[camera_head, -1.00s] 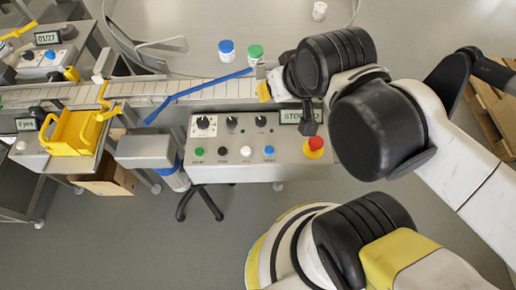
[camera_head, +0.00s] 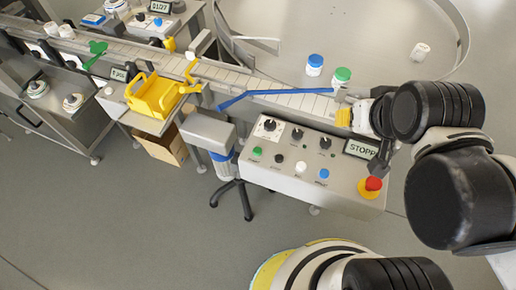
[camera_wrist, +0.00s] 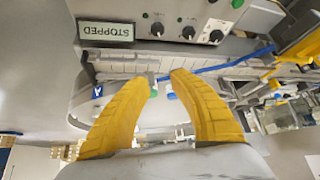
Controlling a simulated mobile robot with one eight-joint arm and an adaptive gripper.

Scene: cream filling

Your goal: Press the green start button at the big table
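The green start button (camera_head: 257,151) is at the left end of the lower button row on the grey control panel (camera_head: 330,192). A green button (camera_wrist: 237,3) also shows at the top edge of the wrist view. My gripper (camera_head: 345,117) is beyond the panel's far right side, near the display, clearly apart from the green button. In the wrist view my gripper (camera_wrist: 161,78) has two yellow fingers with a gap between the tips and nothing held. The display (camera_wrist: 106,31) reads STOPPED, upside down there.
A red emergency button (camera_head: 372,184) stands up at the panel's right. Black knobs (camera_head: 298,134) stick up along its far row. A blue bar (camera_head: 273,94) crosses the conveyor (camera_head: 235,82) behind. Blue-lidded (camera_head: 315,62) and green-lidded (camera_head: 342,75) jars stand beyond. Floor in front is clear.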

